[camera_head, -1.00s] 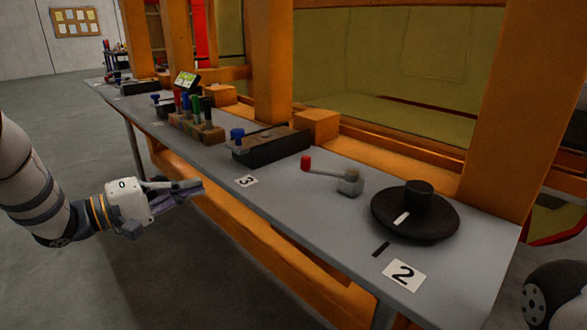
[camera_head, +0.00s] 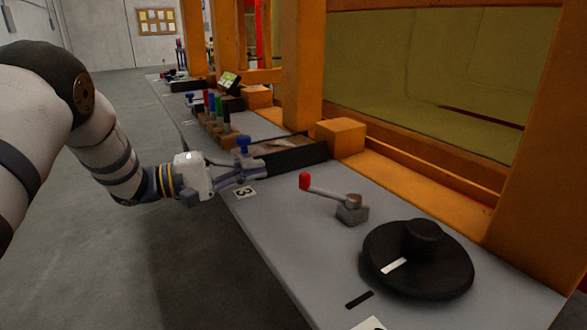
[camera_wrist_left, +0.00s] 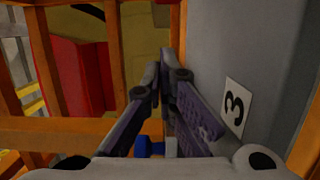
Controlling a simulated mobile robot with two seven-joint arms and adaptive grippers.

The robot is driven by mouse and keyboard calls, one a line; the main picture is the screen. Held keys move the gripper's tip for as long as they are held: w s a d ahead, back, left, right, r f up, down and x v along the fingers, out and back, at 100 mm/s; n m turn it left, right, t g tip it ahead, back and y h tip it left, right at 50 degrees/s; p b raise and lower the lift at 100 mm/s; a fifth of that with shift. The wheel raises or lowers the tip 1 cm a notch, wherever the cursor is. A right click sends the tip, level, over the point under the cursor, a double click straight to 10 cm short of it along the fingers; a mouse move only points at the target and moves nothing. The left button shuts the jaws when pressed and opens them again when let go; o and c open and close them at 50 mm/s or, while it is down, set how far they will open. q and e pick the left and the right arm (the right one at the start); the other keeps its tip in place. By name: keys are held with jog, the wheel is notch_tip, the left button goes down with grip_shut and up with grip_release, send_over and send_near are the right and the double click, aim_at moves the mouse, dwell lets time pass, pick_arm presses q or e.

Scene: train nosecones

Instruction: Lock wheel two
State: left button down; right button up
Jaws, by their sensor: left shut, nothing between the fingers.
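Wheel two is a black disc (camera_head: 445,268) with a raised black hub and a white stripe (camera_head: 394,265). It lies at the front right of the grey table in the head view. A black stripe (camera_head: 360,300) on the table is near its rim, and the white stripe is on that side. A lever with a red knob (camera_head: 305,181) on a grey block (camera_head: 352,214) stands just behind the wheel. My left gripper (camera_head: 258,168) is shut and empty by the "3" label, well away from the wheel. Its fingers (camera_wrist_left: 168,65) are together in the left wrist view. My right gripper is out of view.
The "3" label (camera_head: 241,193) also shows in the left wrist view (camera_wrist_left: 233,106). A black tray (camera_head: 297,158), a blue-knobbed part (camera_head: 243,144) and coloured handles (camera_head: 217,105) stand farther back. An orange post (camera_head: 530,150) rises behind the wheel. The table between gripper and lever is clear.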

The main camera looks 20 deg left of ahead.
pick_arm(q)
jog(key=x, duration=0.9)
jog(key=shift+w+d+b, duration=0.2)
jog(key=shift+d+b, duration=0.1)
jog(key=shift+d, duration=0.05)
jog(key=s, duration=0.1)
jog(key=s+p, duration=0.1)
jog(key=s, duration=0.1)
jog(key=shift+d+r+p, duration=0.15)
jog(key=shift+r+p, duration=0.15)
jog(key=shift+r, duration=0.1)
jog(key=shift+s+f, duration=0.25)
jog(key=shift+s, duration=0.15)
jog(key=shift+f, duration=0.15)
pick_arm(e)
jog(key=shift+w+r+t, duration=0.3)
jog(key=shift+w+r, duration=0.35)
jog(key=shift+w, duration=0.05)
pick_arm(q)
jog(key=shift+w, duration=0.1)
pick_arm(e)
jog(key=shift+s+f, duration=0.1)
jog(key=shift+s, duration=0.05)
